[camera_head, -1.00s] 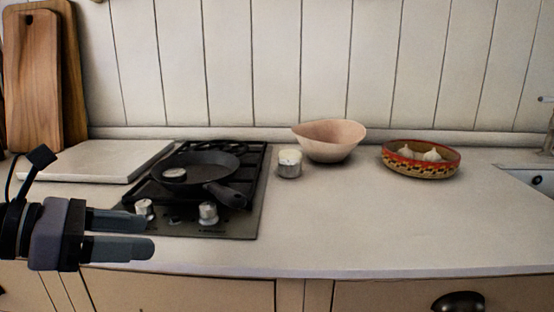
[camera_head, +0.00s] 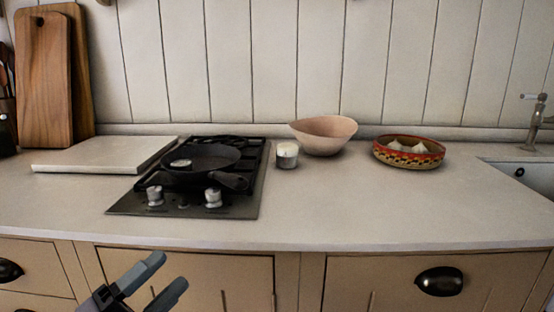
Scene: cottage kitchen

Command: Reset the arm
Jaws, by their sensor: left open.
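My left gripper (camera_head: 166,278) shows at the bottom left, low in front of the cabinet doors and below the counter's front edge. Its two grey fingers are apart, with nothing between them, and point up and to the right. Most of my left arm is out of the picture. My right gripper is not in the picture.
The counter (camera_head: 340,210) holds a hob (camera_head: 235,203) with a black pan (camera_head: 218,159), a small white-topped jar (camera_head: 287,155), a pink bowl (camera_head: 324,136) and a patterned bowl (camera_head: 408,159) with garlic. A white slab (camera_head: 100,154) lies left. The counter's front right is clear.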

